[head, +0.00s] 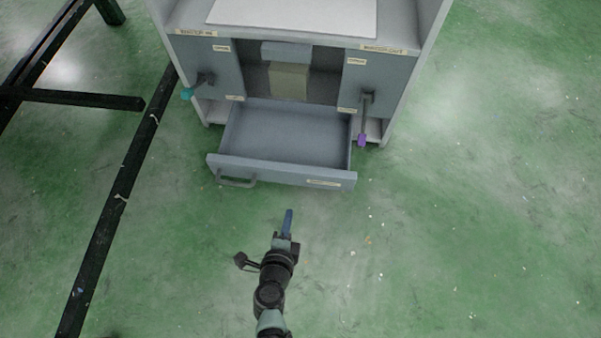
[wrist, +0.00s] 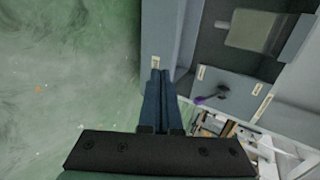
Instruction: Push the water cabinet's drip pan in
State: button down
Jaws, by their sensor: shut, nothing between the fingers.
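The drip pan (head: 282,173) is a grey-blue drawer at the bottom of the water cabinet (head: 212,62). It is pulled well out towards me and looks empty inside. A grey handle sits at the left of its front, and a pale label at the right. In the wrist view the pan's front panel (wrist: 158,35) stands just ahead of the fingertips. My gripper (head: 289,212) is shut and empty, in front of the pan's front, right of its middle. In the wrist view my gripper (wrist: 161,75) points at the panel near the label. I cannot tell whether it touches.
A teal-tipped lever (head: 188,93) is on the cabinet's left and a purple-tipped lever (head: 362,138) on its right. A beige block (head: 289,80) sits in the open bay. A black frame (head: 110,215) stands at the left. The green floor at right is clear.

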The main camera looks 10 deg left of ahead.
jog(key=b, duration=0.6)
send_near(297, 174)
notch_tip(297, 174, down, 4)
jog(key=w, duration=0.2)
jog(key=shift+w+d+r, duration=0.1)
jog(key=shift+w+r, duration=0.05)
jog(key=shift+w, duration=0.4)
jog(key=shift+w+r, duration=0.15)
jog(key=shift+w, duration=0.4)
jog(key=shift+w+r, duration=0.1)
jog(key=shift+w, duration=0.55)
jog(key=shift+w, duration=0.15)
